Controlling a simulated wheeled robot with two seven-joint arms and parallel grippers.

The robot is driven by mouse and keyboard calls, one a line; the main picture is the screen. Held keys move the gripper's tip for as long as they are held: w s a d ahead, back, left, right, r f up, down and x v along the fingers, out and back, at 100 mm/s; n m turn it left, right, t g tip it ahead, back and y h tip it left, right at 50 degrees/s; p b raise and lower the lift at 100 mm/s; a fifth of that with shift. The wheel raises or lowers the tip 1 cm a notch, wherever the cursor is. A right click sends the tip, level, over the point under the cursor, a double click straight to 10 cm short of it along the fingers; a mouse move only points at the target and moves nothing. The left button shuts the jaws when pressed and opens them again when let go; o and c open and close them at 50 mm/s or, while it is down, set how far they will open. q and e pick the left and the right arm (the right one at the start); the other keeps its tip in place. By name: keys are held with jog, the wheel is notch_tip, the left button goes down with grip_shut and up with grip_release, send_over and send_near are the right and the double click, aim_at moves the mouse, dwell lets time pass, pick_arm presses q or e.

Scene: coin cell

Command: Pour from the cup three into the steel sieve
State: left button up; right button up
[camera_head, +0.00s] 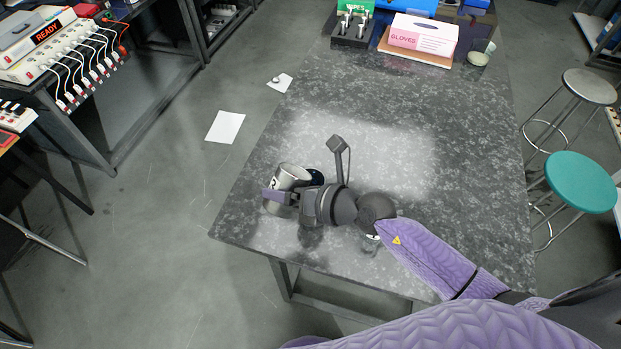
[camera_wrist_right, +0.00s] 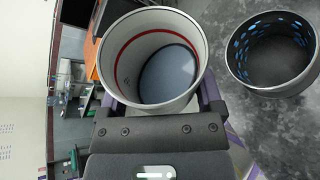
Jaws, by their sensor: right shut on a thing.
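My right gripper (camera_head: 280,196) is shut on a white cup (camera_head: 292,172) with a dark mark on its side. In the right wrist view, the cup (camera_wrist_right: 118,55) shows a red line inside and a smooth grey-blue surface low inside it. The purple fingers sit at its sides. A round container with a metal rim and blue-dotted dark inner wall, which looks like the steel sieve (camera_wrist_right: 305,75), is right of the cup and apart from it. In the head view the sieve (camera_head: 317,177) is a dark round opening beside the cup, partly hidden. No stream shows. My left gripper is out of view.
A small white thing (camera_head: 373,237) is mostly hidden under my right arm. A gloves box (camera_head: 423,35), a dark rack (camera_head: 352,30) and a small round dish (camera_head: 478,59) stand at the far end of the stone table (camera_head: 470,150). The table's middle is clear.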

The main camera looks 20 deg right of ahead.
jog(key=shift+r+m+b, duration=0.15)
jog(key=shift+m+b, duration=0.15)
jog(key=shift+b, duration=0.05)
jog(key=shift+y+b, duration=0.3)
jog(key=shift+b, duration=0.05)
jog(key=shift+f+m+b, duration=0.35)
jog(key=shift+m+b, duration=0.15)
jog(key=shift+b, duration=0.5)
jog(key=shift+w+d+r+m+g+y+b, duration=0.1)
jog(key=shift+r+m+g+y+b, duration=0.2)
jog(key=shift+r+m+y+b, duration=0.8)
dwell(1.4)
